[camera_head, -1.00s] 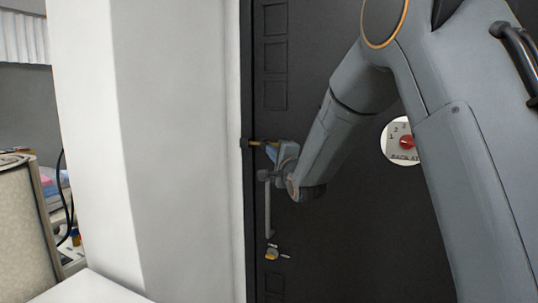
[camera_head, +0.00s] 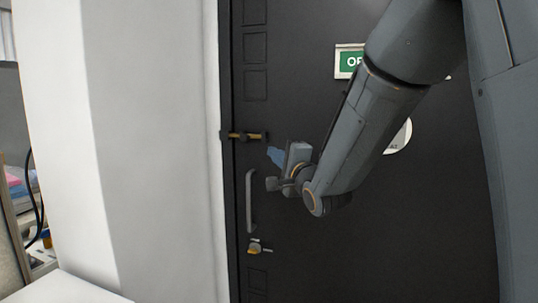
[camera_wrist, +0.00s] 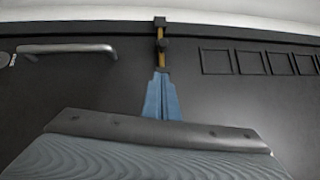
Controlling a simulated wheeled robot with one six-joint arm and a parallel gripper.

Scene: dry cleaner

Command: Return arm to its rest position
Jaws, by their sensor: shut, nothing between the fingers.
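My gripper (camera_head: 273,155) is in front of a dark door, to the right of a brass slide bolt (camera_head: 247,136) and apart from it in the head view. Its blue fingers are together with nothing between them. In the wrist view the shut fingers (camera_wrist: 161,95) point toward the brass bolt (camera_wrist: 160,45), whose black end pieces sit at the door's edge. My arm reaches in from the upper right of the head view, bent at the elbow.
The black door (camera_head: 400,230) fills the right side, with a grey pull handle (camera_head: 250,200), a brass lock (camera_head: 256,247) and a green sign (camera_head: 349,62). A white wall (camera_head: 150,150) stands left. A pale counter corner (camera_head: 70,290) is at lower left.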

